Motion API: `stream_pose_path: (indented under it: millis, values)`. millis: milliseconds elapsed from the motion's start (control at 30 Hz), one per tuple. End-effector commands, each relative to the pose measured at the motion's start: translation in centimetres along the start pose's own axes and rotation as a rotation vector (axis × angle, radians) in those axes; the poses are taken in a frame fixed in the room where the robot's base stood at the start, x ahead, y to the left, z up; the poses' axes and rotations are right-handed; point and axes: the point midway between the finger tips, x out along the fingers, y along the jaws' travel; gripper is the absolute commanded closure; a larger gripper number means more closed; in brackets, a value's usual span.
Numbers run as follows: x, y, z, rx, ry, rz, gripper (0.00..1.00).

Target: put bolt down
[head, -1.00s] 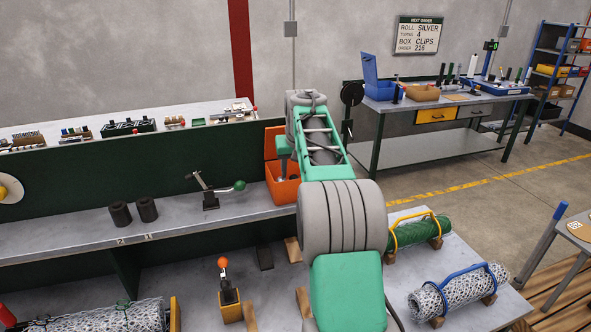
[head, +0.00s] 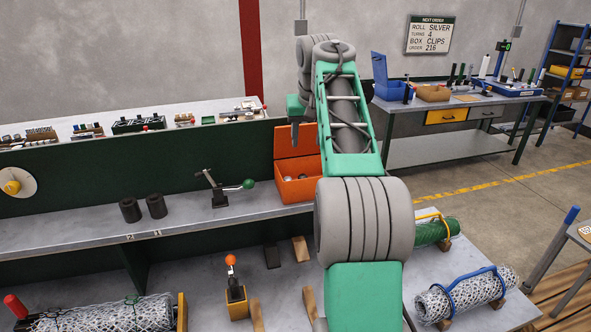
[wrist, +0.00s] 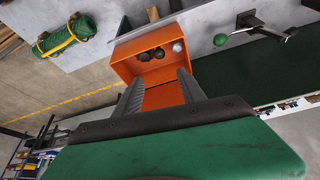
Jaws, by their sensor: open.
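My gripper (wrist: 160,77) is open, its two dark fingers apart with nothing between them in the wrist view. It also shows in the head view (head: 296,133), above the open orange box (head: 314,188) on the bench ledge. In the wrist view the orange box (wrist: 126,63) lies beyond the fingertips, its lid side towards me. Inside it are dark round pieces (wrist: 152,54) and a small silver round piece (wrist: 177,47). I cannot tell for sure which of these is the bolt.
A lever with a green knob (head: 248,184) stands left of the box. Two dark cylinders (head: 144,208) stand further left on the ledge. A green roll (head: 432,232) and a silver mesh roll (head: 464,292) lie on the lower bench at right.

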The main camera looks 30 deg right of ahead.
Motion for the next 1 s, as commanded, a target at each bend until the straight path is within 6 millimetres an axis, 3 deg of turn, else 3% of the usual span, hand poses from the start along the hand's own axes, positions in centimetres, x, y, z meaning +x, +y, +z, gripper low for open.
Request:
stream_pose_path:
  millis: [67,167,267,400,500,600,700,800,1000]
  values:
    - [-0.2,-0.4,0.2,-0.004,0.001,-0.003,0.53]
    - [-0.9,-2.8,1.8,-0.031,0.005,-0.023,0.53]
    - [-2.0,-7.2,5.7,-0.081,0.013,-0.061,0.53]
    - [-2.2,-12.7,14.6,-0.168,0.025,-0.112,0.53]
    - [-1.1,-14.9,21.9,-0.230,0.034,-0.137,0.53]
    - [0.9,-15.7,28.7,-0.287,0.043,-0.152,0.53]
    - [2.8,-15.7,33.4,-0.328,0.049,-0.157,0.53]
    - [4.0,-15.4,35.5,-0.348,0.051,-0.159,0.53]
    - [4.3,-15.3,36.0,-0.350,0.049,-0.158,0.53]
